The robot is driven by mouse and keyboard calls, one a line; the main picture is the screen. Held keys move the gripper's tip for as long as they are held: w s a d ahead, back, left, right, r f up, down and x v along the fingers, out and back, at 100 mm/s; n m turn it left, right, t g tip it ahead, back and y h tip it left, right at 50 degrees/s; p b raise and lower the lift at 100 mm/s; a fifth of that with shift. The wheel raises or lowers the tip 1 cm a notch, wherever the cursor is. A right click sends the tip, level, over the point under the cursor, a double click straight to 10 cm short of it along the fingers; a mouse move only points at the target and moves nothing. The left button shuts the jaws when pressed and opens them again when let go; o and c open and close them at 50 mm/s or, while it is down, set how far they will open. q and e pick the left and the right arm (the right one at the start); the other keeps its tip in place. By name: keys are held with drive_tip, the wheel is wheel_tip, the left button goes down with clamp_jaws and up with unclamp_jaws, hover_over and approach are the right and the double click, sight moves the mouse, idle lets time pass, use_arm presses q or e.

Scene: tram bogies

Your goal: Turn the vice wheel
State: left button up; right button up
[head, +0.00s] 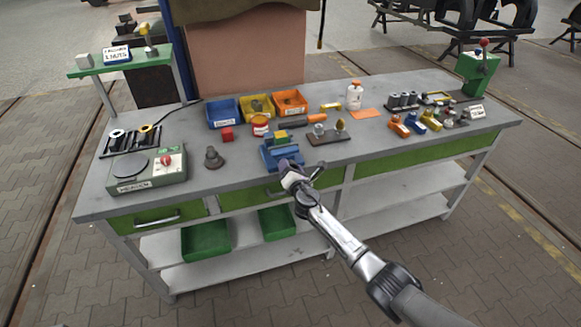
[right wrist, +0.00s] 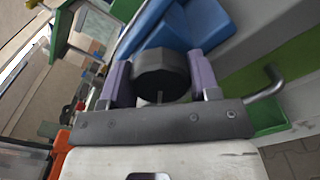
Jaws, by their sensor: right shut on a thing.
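The blue vice (head: 281,154) stands at the front edge of the workbench, left of its middle. A yellow and green piece (head: 281,138) shows at its top. My right gripper (head: 290,168) is at the vice's front side. In the right wrist view, the black vice wheel (right wrist: 162,72) sits between the two purple fingers of my right gripper (right wrist: 160,80), which is shut on it. The blue vice body (right wrist: 190,25) shows just beyond the wheel. In the head view the gripper mostly hides the wheel. My left gripper is not in view.
The workbench (head: 240,180) carries blue (head: 223,113), yellow (head: 257,107) and orange bins (head: 290,103) behind the vice. A brown block with parts (head: 328,136) is close on its right. A dark conical part (head: 213,157) and a scale (head: 147,170) stand left.

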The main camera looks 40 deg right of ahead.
drive_tip(key=n+p, duration=0.1)
drive_tip(key=n, duration=0.3)
drive_tip(key=shift+r+n+p, duration=0.1)
drive_tip(key=shift+n+p, duration=0.3)
drive_tip(key=n+p, duration=0.1)
drive_tip(key=n, duration=0.2)
drive_tip(key=shift+n+p, duration=0.3)
drive_tip(key=shift+p, duration=0.05)
drive_tip(key=n+p, duration=0.1)
drive_tip(key=n, duration=0.2)
drive_tip(key=shift+n+p, duration=0.3)
drive_tip(key=shift+p, duration=0.05)
drive_tip(key=n+p, duration=0.1)
drive_tip(key=n, duration=0.1)
drive_tip(key=shift+n, duration=0.4)
drive_tip(key=shift+a+n+p, duration=0.1)
drive_tip(key=shift+n+p, duration=0.25)
drive_tip(key=shift+n, duration=0.25)
drive_tip(key=shift+f+n, duration=0.2)
drive_tip(key=shift+n, duration=0.1)
